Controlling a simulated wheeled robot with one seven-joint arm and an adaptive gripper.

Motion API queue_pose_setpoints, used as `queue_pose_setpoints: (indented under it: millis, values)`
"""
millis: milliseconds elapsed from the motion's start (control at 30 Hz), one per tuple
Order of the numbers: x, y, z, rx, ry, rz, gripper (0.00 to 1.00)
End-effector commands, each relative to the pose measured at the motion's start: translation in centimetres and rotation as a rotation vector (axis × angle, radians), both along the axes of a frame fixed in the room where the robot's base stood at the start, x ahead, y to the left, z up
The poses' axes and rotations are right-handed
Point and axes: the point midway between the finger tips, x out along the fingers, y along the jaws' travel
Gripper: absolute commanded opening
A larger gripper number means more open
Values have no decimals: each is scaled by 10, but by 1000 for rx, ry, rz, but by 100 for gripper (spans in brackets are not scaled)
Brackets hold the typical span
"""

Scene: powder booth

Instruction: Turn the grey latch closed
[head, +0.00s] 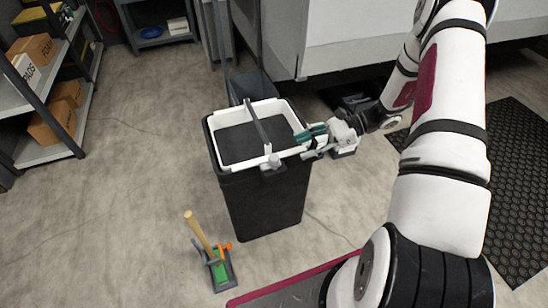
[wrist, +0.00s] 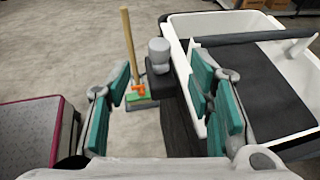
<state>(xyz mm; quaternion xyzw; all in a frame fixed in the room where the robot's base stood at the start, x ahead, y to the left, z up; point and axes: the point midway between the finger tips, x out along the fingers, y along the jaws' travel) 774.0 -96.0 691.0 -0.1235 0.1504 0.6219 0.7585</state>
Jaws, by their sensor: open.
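A black bin (head: 262,205) with a white inner rim (head: 222,150) stands on the floor. A grey round-topped knob (head: 273,160) sits on a dark block at the bin's near edge; it also shows in the wrist view (wrist: 159,50). A dark grey bar (head: 258,123) runs from near the knob across the opening; it shows in the wrist view too (wrist: 255,37). Whether knob and bar are one latch I cannot tell. My gripper (head: 312,140) is open and empty at the bin's right edge. In the wrist view the knob appears beyond and between its teal-padded fingers (wrist: 160,88), apart from them.
A small stand (head: 222,270) with a wooden-handled tool (head: 198,232) is on the floor in front of the bin. Shelves with boxes (head: 33,48) are at the left, and a large pale cabinet (head: 345,40) is behind. The floor left of the bin is clear.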

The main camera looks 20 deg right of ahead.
Motion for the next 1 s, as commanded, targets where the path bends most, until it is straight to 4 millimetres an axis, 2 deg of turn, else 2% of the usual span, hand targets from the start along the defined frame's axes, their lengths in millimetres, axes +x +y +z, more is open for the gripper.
queue_pose_setpoints:
  millis: [33,200,500,700,967,1000]
  values:
    - [1,11,-5,3,2,4,48]
    - [7,42,-18,2,3,4,48]
    - [16,84,-36,1,2,3,48]
    - [18,94,-40,-1,0,2,48]
    - [18,95,-40,-1,0,2,48]
    - [18,95,-40,-1,0,2,43]
